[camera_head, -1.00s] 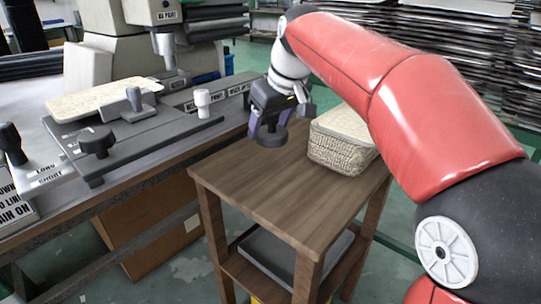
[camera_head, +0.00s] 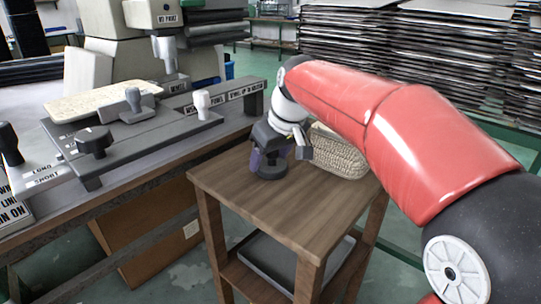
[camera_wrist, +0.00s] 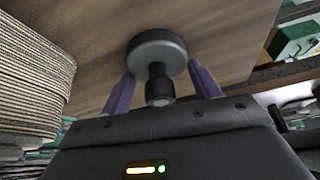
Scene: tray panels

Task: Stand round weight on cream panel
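The round weight (camera_head: 271,168) is a dark disc with a short knob. In the wrist view the weight (camera_wrist: 150,50) sits between the purple fingertips, its knob pointing back toward my gripper (camera_wrist: 159,70). The cream panel (camera_head: 90,103) lies on the grey fixture on the bench at the left, well away from the weight.
A woven basket (camera_head: 338,155) stands right of my gripper on the wooden table (camera_head: 285,215). On the bench fixture are a dark knob (camera_head: 93,141), a grey clamp (camera_head: 134,102) and a white-topped peg (camera_head: 202,103). The table's front part is clear. My red arm crosses the right side.

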